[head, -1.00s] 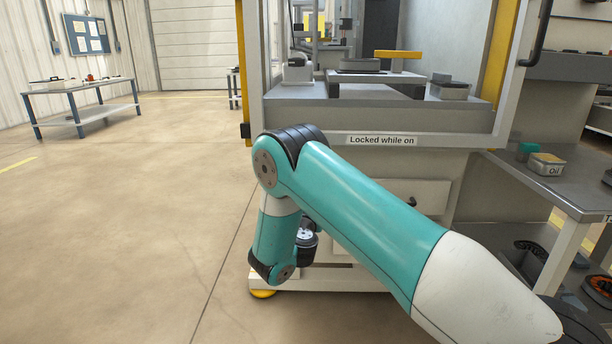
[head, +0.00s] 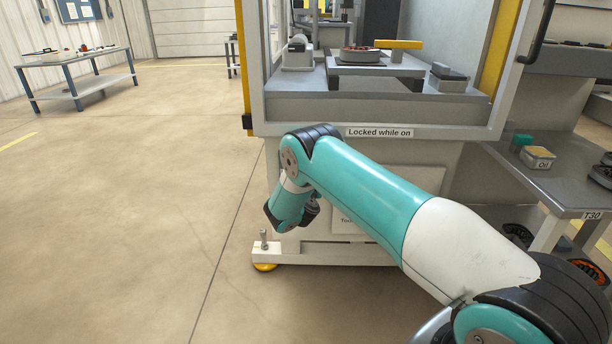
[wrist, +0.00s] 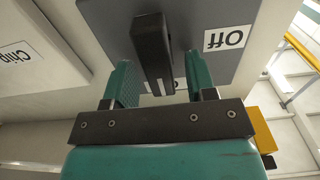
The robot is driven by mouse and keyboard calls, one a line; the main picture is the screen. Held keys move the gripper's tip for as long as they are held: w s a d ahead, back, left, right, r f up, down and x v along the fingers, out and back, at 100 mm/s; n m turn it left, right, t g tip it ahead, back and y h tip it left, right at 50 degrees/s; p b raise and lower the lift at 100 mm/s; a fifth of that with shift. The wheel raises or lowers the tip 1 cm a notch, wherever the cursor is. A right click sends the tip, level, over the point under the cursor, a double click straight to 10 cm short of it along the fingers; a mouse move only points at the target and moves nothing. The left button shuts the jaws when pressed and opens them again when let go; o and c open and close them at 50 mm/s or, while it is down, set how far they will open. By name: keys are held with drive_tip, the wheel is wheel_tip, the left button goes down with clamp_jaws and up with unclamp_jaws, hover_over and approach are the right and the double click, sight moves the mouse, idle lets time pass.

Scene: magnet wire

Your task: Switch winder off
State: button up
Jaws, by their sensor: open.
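The winder (head: 375,112) is a grey and white machine with an open-looking front bay and a "Locked while on" label (head: 380,132). In the wrist view, upside down, a grey switch plate (wrist: 205,20) carries a black bar-shaped switch handle (wrist: 152,50) and an "Off" label (wrist: 228,39). A second white label (wrist: 180,86) is mostly hidden behind the handle. My gripper (wrist: 160,65) is open, its teal fingers on either side of the handle with visible gaps. I cannot tell which label the handle points to. The head view hides the switch and fingers behind my arm.
A yellow foot (head: 265,267) sits at the winder's base.

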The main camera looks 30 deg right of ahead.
drive_tip(key=shift+c, duration=0.2)
drive_tip(key=c, duration=0.9)
drive_tip(key=shift+n, duration=0.3)
drive_tip(key=n, duration=0.2)
drive_tip(key=n+b, duration=0.1)
drive_tip(key=n, duration=0.1)
drive_tip(key=shift+w+a+f, duration=0.1)
drive_tip(key=shift+w+a, duration=0.05)
drive_tip(key=shift+w, duration=0.05)
drive_tip(key=n, duration=0.5)
drive_tip(key=shift+w+a+f+b, duration=0.1)
drive_tip(key=shift+a+b, duration=0.05)
drive_tip(key=shift+b, duration=0.2)
drive_tip(key=n, duration=0.4)
drive_tip(key=shift+a+f, duration=0.1)
drive_tip(key=shift+f, duration=0.05)
drive_tip(key=shift+f+n, duration=0.2)
drive_tip(key=shift+n, duration=1.9)
